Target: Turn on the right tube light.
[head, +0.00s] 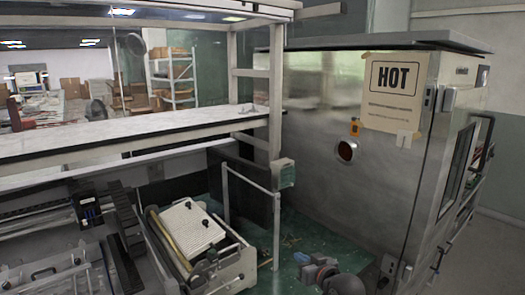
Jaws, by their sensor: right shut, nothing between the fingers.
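My right gripper (310,270) is low in the head view, right of centre, above the green floor. It is small and partly blurred, looks shut, and holds nothing. It is apart from the machines around it. My left gripper is not in view.
A frame with a long white shelf (130,132) spans the left. A machine with a ribbed white plate (188,228) stands below it. Some green floor (300,235) is free between them.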

